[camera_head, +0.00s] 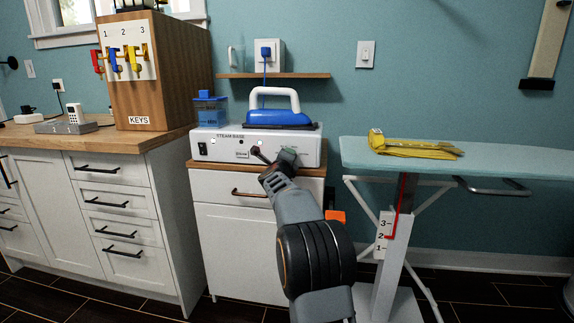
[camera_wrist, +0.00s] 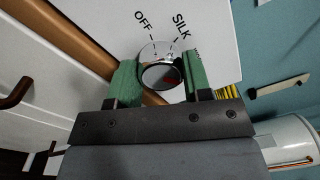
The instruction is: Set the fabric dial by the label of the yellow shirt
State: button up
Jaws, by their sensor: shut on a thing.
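The white steam base (camera_head: 238,144) stands on the small cabinet. In the wrist view its face shows "OFF" and "SILK" in black above the round chrome fabric dial (camera_wrist: 161,73). In the head view my gripper (camera_head: 275,158) reaches the base's front and hides the dial. The folded yellow shirt (camera_head: 420,149) lies on the ironing board; its label cannot be read.
A blue iron (camera_head: 278,117) with a white handle rests on the base. The ironing board (camera_head: 500,160) stands to the right, with a numbered height scale (camera_head: 383,235) below. The key box (camera_head: 160,70) stands on the wooden counter at left.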

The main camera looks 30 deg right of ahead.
jog(key=shift+m+b, duration=0.65)
jog(key=shift+m, duration=1.25)
jog(key=o, duration=0.9)
jog(key=shift+s, duration=0.1)
jog(key=v, duration=1.3)
jog(key=shift+s+a+p, duration=0.15)
jog(key=shift+a+p, duration=0.15)
jog(key=shift+a, duration=0.05)
jog(key=shift+r, duration=0.15)
